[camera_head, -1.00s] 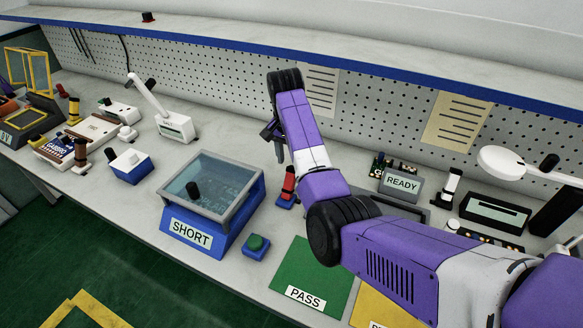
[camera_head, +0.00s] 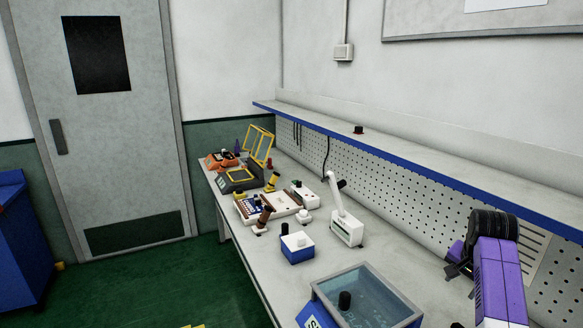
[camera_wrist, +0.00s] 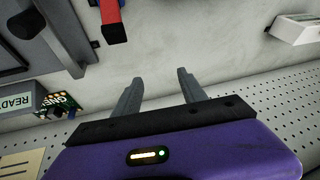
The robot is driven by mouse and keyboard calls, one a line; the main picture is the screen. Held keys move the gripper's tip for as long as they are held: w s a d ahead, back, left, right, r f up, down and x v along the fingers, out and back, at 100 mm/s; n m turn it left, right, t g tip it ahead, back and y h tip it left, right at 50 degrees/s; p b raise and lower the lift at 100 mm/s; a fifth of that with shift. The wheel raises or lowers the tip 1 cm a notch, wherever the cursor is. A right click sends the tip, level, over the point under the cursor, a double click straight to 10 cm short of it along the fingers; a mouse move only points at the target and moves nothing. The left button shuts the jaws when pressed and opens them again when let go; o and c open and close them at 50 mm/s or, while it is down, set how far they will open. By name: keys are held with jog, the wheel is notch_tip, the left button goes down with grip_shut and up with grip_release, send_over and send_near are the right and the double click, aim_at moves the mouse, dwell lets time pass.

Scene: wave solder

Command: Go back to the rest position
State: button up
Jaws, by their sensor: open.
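My gripper (camera_wrist: 158,92) is open and empty in the wrist view, its two grey fingers apart over bare worktop. In the head view my purple arm stands at the right edge, above the bench near the pegboard; its gripper (camera_head: 458,266) shows only in part there, small and dark. A red and black object (camera_wrist: 113,25) lies ahead of the fingers in the wrist view, apart from them. No object is between the fingers.
A blue-edged shelf (camera_head: 420,182) runs above. Green floor (camera_head: 170,285) is free left of the bench; a door (camera_head: 115,130) stands behind.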

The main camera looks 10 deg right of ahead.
jog(key=s+a+f+n+t+h, duration=0.2)
jog(key=s+a+n+t, duration=0.7)
jog(key=s+a+t, duration=0.65)
jog(key=s+a+r+n+g+y, duration=0.1)
jog(key=s+a, duration=0.3)
jog(key=s, duration=0.7)
jog(key=s+a+r+n+g+y, duration=0.1)
jog(key=s+a, duration=0.4)
jog(key=s, duration=0.6)
jog(key=s+a+r+n+g+y, duration=0.1)
jog(key=s+a, duration=0.4)
jog(key=s, duration=0.6)
jog(key=shift+s+a+g+y, duration=0.15)
jog(key=shift+s+g+y, duration=0.05)
jog(key=shift+g+y, duration=0.65)
